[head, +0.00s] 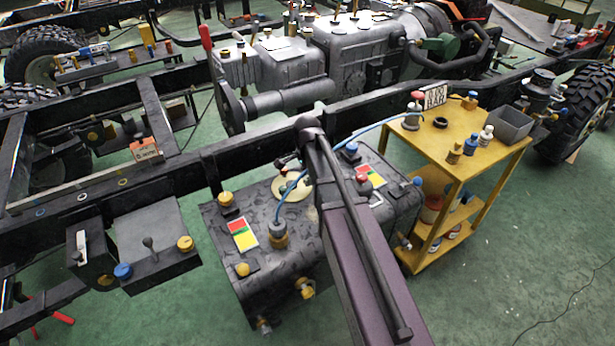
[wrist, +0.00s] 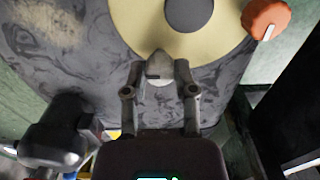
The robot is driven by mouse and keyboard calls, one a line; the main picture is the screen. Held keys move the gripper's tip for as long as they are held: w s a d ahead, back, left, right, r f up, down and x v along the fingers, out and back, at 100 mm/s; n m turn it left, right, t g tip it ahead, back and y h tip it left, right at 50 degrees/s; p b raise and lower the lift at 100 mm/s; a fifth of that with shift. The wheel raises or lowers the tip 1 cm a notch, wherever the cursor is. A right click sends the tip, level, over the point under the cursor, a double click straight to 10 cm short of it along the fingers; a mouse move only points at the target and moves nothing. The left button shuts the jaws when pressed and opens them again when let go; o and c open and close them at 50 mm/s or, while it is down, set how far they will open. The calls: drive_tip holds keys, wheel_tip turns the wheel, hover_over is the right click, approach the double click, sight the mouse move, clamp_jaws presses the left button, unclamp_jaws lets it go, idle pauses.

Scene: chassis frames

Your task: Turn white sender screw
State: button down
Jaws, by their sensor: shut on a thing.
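The white sender screw (wrist: 158,70) shows as a small pale piece at the edge of the cream sender disc (wrist: 125,25) in the wrist view. My gripper (wrist: 158,82) is shut on it, with one finger on each side. Part of the screw is hidden by the fingers. In the head view the cream disc (head: 291,187) lies on top of the dark tank (head: 325,240), partly behind my arm. The screw cannot be made out there.
An orange knob (wrist: 266,18) with a white mark stands right of the disc. A grey round cap (wrist: 188,12) sits on the disc. A yellow cart (head: 470,135) stands right of the tank, and the dark chassis rail (head: 250,140) runs behind it.

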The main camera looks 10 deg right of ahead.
drive_tip(key=shift+n, duration=0.4)
drive_tip(key=n, duration=0.8)
drive_tip(key=shift+n, duration=0.4)
drive_tip(key=n, duration=0.4)
drive_tip(key=shift+n, duration=0.3)
drive_tip(key=n, duration=0.4)
drive_tip(key=shift+n, duration=0.4)
drive_tip(key=shift+c, duration=2)
unclamp_jaws()
